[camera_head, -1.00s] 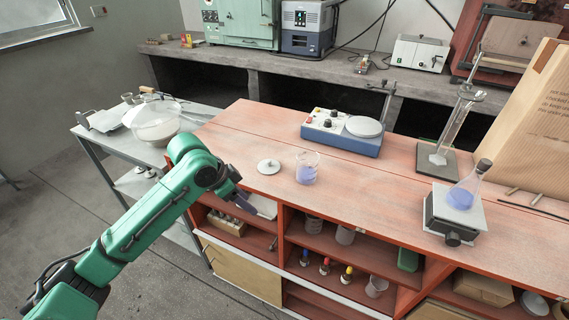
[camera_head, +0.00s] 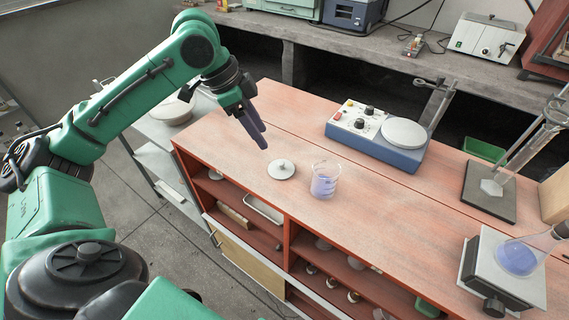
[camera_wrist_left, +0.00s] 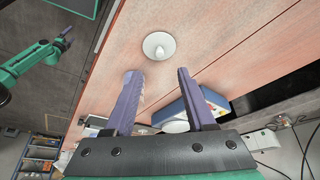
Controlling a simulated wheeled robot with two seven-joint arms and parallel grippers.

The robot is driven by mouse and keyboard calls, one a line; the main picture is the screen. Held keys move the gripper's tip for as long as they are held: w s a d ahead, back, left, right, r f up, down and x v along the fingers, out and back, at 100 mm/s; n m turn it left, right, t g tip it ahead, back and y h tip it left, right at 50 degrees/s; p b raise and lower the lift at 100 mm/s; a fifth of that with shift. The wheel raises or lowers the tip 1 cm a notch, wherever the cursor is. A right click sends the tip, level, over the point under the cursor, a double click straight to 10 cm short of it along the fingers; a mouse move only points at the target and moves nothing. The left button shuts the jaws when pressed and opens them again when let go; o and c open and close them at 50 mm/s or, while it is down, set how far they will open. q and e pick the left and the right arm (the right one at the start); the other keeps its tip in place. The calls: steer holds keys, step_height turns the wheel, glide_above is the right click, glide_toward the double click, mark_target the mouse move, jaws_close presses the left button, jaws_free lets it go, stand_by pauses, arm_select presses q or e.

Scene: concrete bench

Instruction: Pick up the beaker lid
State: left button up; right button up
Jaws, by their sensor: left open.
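The beaker lid (camera_head: 281,169) is a small pale grey disc with a knob on top, lying flat on the red bench top, left of the beaker. It also shows in the left wrist view (camera_wrist_left: 159,46), beyond the fingertips. The glass beaker (camera_head: 325,181) stands upright with bluish-purple liquid in it. My left gripper (camera_head: 262,138) is open and empty, above the bench, a little up and left of the lid in the head view. Its two purple fingers (camera_wrist_left: 158,73) are apart in the left wrist view.
A blue stirrer hotplate (camera_head: 375,140) stands behind the beaker. A flask (camera_head: 518,257) with blue liquid sits on a small stand at the right. A retort stand base (camera_head: 488,192) is at the far right. The bench between lid and hotplate is clear.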

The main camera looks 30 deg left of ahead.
mark_target(280, 163)
arm_select(q)
steer(key=x, duration=1)
steer(key=shift+w+d+f, duration=0.15)
steer(key=shift+d+f, duration=0.05)
jaws_close()
